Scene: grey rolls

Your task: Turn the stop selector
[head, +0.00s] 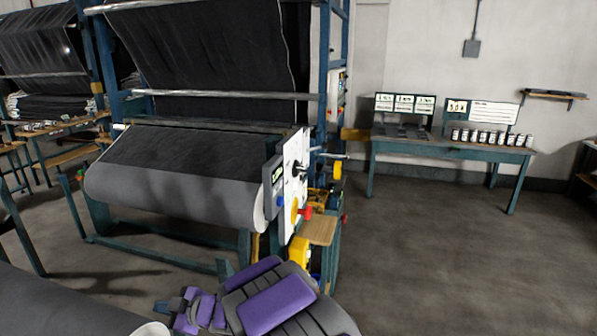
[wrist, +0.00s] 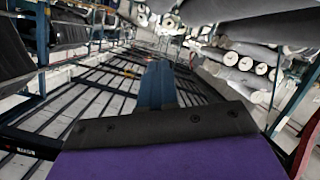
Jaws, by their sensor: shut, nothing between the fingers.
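A white control panel (head: 294,180) stands upright at the right end of the machine with the large grey roll. It carries a black knob (head: 299,169), a yellow round part (head: 295,210), a red knob (head: 306,211) and a small blue button (head: 281,201). I cannot tell for sure which one is the stop selector. My gripper (head: 163,306) is low at the bottom of the head view, left of and apart from the panel. In the wrist view my gripper (wrist: 157,82) shows blue fingers together, with nothing held. The panel does not show clearly in the wrist view.
The grey roll (head: 175,178) on its blue frame is left of the panel. A wooden ledge (head: 318,231) juts out below the panel. A table (head: 450,151) with signs and jars stands at the back right. Open floor (head: 440,260) lies to the right.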

